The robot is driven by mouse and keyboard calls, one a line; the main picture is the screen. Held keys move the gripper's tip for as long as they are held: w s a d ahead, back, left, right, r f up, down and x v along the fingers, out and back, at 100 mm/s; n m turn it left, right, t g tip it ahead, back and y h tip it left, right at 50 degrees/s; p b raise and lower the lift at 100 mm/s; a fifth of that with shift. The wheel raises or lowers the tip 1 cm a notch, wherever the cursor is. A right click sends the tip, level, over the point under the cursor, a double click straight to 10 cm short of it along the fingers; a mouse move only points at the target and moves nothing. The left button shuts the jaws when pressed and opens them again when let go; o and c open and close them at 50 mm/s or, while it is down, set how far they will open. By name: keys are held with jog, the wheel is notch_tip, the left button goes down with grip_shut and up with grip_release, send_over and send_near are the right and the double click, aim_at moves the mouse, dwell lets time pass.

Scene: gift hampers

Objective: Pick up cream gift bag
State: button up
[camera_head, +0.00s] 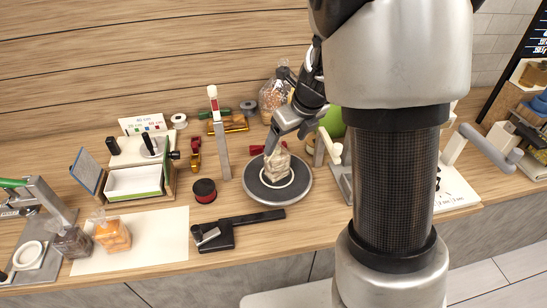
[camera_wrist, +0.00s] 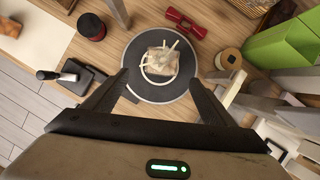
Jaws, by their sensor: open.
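The cream gift bag (camera_head: 277,163) stands on a dark round turntable (camera_head: 254,189) with a pale ring, near the middle of the counter. In the wrist view the bag (camera_wrist: 158,62) shows from above, with pale ties on its top, and sits near the middle of the turntable (camera_wrist: 150,92). My gripper (camera_head: 283,146) is just above the bag in the head view. In the wrist view its two fingers (camera_wrist: 160,75) are spread wide and nothing is between them; the bag lies ahead of the fingertips.
A black tape dispenser (camera_head: 225,230) lies in front of the turntable. Bags of orange (camera_head: 112,236) and dark (camera_head: 73,242) contents stand on a white mat at left.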

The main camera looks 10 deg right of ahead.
aim_at(279, 154)
jog(key=b+x, duration=0.1)
jog(key=x, duration=0.7)
jog(key=shift+s, duration=0.1)
jog(key=b+x, duration=0.1)
jog(key=x, duration=0.4)
jog(key=shift+d, duration=0.15)
jog(key=c, duration=1.3)
